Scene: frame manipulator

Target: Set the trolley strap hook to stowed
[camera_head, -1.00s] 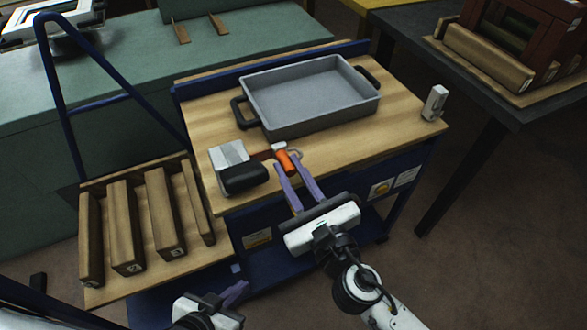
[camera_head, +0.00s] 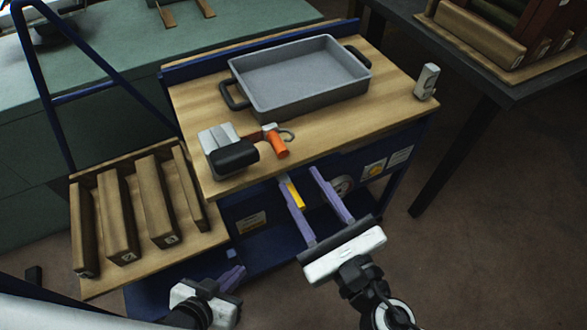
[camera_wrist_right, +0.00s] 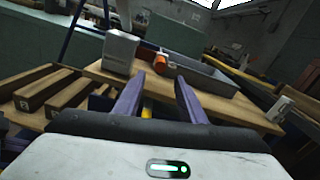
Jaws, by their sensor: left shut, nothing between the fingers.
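The strap hook is an orange-bodied piece (camera_head: 277,145) with a small grey curved hook at its far end. It lies at the front edge of the trolley's wooden top (camera_head: 350,125), beside a grey and black block (camera_head: 228,150). The orange body also shows in the right wrist view (camera_wrist_right: 161,64), beyond the fingertips. My right gripper (camera_head: 297,174) is open and empty, in front of the trolley edge and apart from the hook. It also shows in the right wrist view (camera_wrist_right: 160,76). My left gripper (camera_head: 237,275) is shut and empty, low in front of the trolley.
A grey tray with black handles (camera_head: 300,80) stands on the trolley top. A small grey block (camera_head: 427,82) stands at its right corner. A dark table (camera_head: 480,85) stands at the right.

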